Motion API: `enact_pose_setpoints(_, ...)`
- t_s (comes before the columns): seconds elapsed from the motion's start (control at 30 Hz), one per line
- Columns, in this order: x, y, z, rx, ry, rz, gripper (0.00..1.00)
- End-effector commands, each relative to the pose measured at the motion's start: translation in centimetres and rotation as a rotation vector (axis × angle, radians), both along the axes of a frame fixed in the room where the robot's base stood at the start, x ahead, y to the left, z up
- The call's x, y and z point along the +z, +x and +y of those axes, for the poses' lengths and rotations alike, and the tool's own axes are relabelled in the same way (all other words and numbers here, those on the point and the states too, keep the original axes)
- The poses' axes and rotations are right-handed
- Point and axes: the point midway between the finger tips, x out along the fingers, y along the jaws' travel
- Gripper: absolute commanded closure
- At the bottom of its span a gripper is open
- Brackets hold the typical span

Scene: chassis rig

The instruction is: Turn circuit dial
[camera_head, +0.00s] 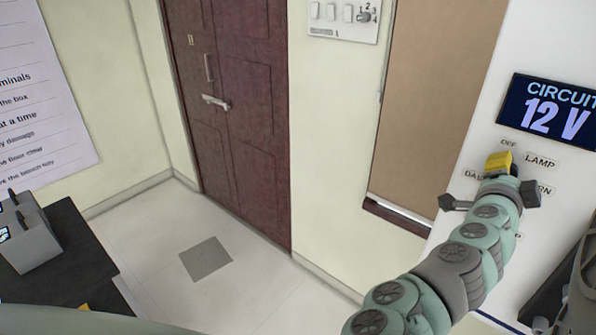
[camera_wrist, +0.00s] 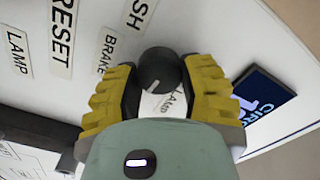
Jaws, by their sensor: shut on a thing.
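The circuit dial is a round black knob (camera_wrist: 159,68) with a short white mark near its lower edge in the wrist view. It sits between the two yellow ribbed fingers of my gripper (camera_wrist: 160,76), which is shut on it from both sides. In the head view my gripper (camera_head: 498,163) is against the white panel (camera_head: 480,110) at the right, under a dark display (camera_head: 548,110) reading CIRCUIT 12 V. The knob is hidden there. OFF, LAMP and partly covered labels surround the gripper.
More labels, RESET (camera_wrist: 62,32) and BRAKE (camera_wrist: 104,54), show on the panel in the wrist view. A dark red door (camera_head: 235,100) and a wall switch plate (camera_head: 343,17) are behind. A grey box (camera_head: 30,240) stands on a dark bench at left. The middle floor is mostly clear.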

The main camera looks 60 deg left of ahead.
Motion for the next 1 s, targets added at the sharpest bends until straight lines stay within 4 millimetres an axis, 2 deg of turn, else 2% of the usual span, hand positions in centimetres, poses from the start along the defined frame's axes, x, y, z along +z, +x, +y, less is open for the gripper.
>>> enact_pose_setpoints(0.33, -0.09, 0.01, -0.11, -0.004, 0.104, 0.03, 0.94)
enact_pose_setpoints(0.8, -0.04, 0.02, -0.11, -0.004, 0.114, 0.033, 0.94)
enact_pose_setpoints(0.83, -0.03, 0.02, -0.12, -0.004, 0.114, 0.033, 0.54)
enact_pose_setpoints(1.0, -0.03, 0.02, -0.1, -0.002, 0.115, 0.033, 0.36)
